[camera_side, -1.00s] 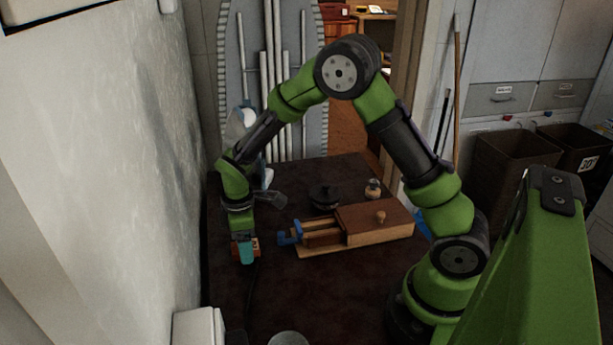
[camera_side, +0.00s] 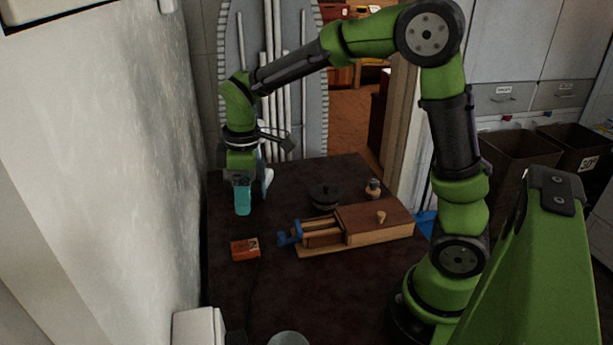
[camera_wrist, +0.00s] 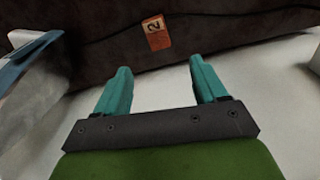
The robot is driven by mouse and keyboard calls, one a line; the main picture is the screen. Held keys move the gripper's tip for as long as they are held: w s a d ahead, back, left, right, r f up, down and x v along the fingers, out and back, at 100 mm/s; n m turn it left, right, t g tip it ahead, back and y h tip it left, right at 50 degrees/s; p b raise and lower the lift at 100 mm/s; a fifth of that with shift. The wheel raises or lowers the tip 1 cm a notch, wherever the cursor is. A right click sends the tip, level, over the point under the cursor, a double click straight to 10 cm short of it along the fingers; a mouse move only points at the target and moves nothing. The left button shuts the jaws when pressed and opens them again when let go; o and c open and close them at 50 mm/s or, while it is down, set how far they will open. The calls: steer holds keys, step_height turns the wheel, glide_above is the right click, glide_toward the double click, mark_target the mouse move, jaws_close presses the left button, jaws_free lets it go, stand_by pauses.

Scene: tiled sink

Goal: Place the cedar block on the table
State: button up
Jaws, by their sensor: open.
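The cedar block (camera_side: 245,249) is a small orange-red block with a pale mark on top. It lies flat on the dark brown table (camera_side: 300,295), left of the wooden box. It also shows in the wrist view (camera_wrist: 156,33), beyond the fingertips. My gripper (camera_side: 243,213) has teal fingers. It hangs above the table, higher than the block and behind it in the side view, apart from it. In the wrist view my gripper (camera_wrist: 160,75) is open, with nothing between its fingers.
A wooden box (camera_side: 375,222) with a knob and a blue-ended clamp part (camera_side: 290,235) stands right of the block. A dark lidded pot (camera_side: 324,195) and a small jar (camera_side: 373,189) are behind it. A pale wall (camera_side: 110,150) borders the table's left. A cable runs near the block.

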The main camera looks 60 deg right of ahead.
steer(key=s+r+m+t, duration=0.3)
steer(key=s+r+m, duration=0.1)
steer(key=s, duration=0.4)
steer(key=s+r+m+t+y, duration=0.1)
steer(key=s+r+m+t, duration=0.2)
steer(key=s+m, duration=0.4)
steer(key=shift+s+r+m+y, duration=0.3)
steer(key=shift+s+r, duration=0.4)
steer(key=shift+r, duration=0.05)
